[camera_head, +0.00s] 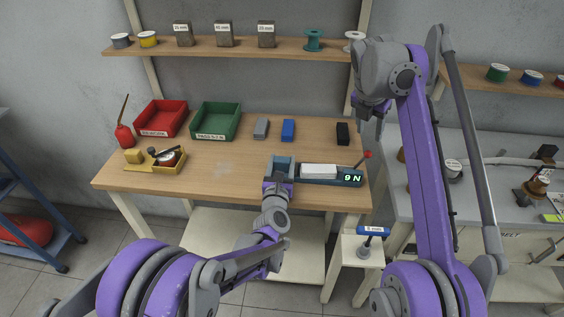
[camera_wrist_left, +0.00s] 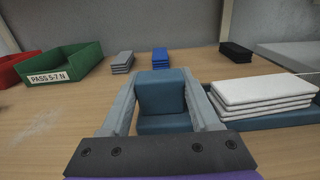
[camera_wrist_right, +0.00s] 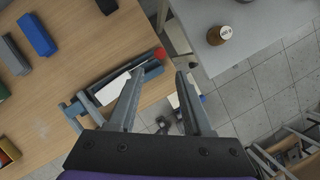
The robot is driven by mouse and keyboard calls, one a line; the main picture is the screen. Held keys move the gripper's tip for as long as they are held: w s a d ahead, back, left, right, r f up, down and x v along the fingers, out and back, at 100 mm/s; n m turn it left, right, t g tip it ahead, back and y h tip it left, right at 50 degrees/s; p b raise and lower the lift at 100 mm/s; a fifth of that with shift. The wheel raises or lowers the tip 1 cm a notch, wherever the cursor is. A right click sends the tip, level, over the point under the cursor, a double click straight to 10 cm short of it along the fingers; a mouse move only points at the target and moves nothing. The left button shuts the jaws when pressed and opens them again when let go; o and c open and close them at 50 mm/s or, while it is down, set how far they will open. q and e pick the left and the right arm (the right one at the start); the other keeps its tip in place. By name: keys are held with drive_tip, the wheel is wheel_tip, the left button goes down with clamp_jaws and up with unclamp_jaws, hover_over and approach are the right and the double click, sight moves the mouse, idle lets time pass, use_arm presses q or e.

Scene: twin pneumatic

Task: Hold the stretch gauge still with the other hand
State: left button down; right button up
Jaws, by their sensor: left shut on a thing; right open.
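The stretch gauge (camera_head: 345,178) is a teal-blue bench device with a "9 N" display and a red-knobbed lever at its right end. It lies near the front right of the wooden bench. White flat pieces (camera_head: 318,171) are stacked on it and show large in the left wrist view (camera_wrist_left: 262,92). My left gripper (camera_head: 281,166) is shut on the gauge's left end block, which shows between its fingers in the left wrist view (camera_wrist_left: 163,100). My right gripper (camera_head: 368,112) is open and empty, raised above the bench's right side. The gauge also shows beyond its fingers in the right wrist view (camera_wrist_right: 150,72).
Grey (camera_head: 261,129), blue (camera_head: 288,130) and black (camera_head: 342,133) blocks lie behind the gauge. A blue-handled tool (camera_head: 373,231) sits on a small stand below the bench's right edge.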

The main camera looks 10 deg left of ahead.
drive_tip(key=c, duration=0.7)
drive_tip(key=shift+d+f, duration=0.15)
drive_tip(key=shift+d, duration=0.1)
clamp_jaws()
drive_tip(key=s+d+f+m+y, duration=0.1)
drive_tip(key=s+d+m+y, duration=0.1)
drive_tip(key=d+y, duration=0.3)
drive_tip(key=s+d+f+m+g+y, duration=0.1)
drive_tip(key=s+d+f+m+y, duration=0.1)
drive_tip(key=d+y, duration=0.3)
drive_tip(key=shift+d+m+y, duration=0.3)
drive_tip(key=shift+d+m, duration=0.5)
drive_tip(key=shift+d, duration=1.2)
